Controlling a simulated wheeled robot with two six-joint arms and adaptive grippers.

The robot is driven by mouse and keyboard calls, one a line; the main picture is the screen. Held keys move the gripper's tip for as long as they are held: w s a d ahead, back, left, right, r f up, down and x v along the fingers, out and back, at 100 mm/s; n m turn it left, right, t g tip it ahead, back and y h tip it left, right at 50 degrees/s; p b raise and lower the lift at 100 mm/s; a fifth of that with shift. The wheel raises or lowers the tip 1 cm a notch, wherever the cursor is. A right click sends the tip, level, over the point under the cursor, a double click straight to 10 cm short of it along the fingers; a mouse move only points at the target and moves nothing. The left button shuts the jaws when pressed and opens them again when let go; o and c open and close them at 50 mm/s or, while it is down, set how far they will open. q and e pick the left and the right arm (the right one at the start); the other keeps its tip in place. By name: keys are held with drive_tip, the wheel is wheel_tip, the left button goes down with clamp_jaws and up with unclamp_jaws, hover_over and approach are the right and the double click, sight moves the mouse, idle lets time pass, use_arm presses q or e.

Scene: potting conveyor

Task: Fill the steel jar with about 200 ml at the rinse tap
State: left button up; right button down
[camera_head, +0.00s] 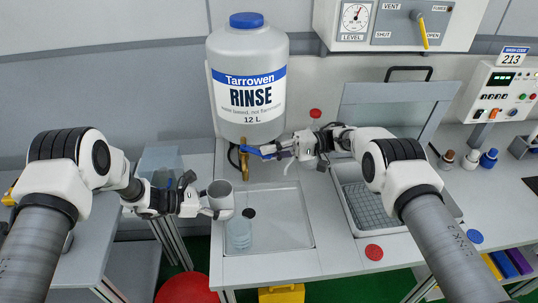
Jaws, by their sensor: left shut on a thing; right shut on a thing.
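The steel jar (221,196) is a grey cylinder with its dark mouth showing. My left gripper (209,208) is shut on it from the left and holds it above the left edge of the sink. The white rinse tank (247,113), labelled "Tarrowen RINSE 12 L", stands behind, with a brass tap (243,152) at its lower front. The jar is left of and in front of the tap, apart from it. My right gripper (290,149) reaches in from the right and is shut on the tap's blue lever (260,151). Whether water runs cannot be told.
A shallow sink (295,228) lies below, holding a clear bluish container (239,235) and a black round thing (249,213). A steel basin with a rack (366,205) is to the right. A valve panel (400,25) and a keypad box (500,95) are behind.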

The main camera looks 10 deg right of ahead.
drive_tip(key=shift+w+d+n+g, duration=0.1)
drive_tip(key=shift+w+n+g, duration=0.2)
drive_tip(key=shift+g, duration=0.1)
drive_tip(key=c, duration=1.5)
unclamp_jaws()
drive_tip(key=shift+r, duration=0.1)
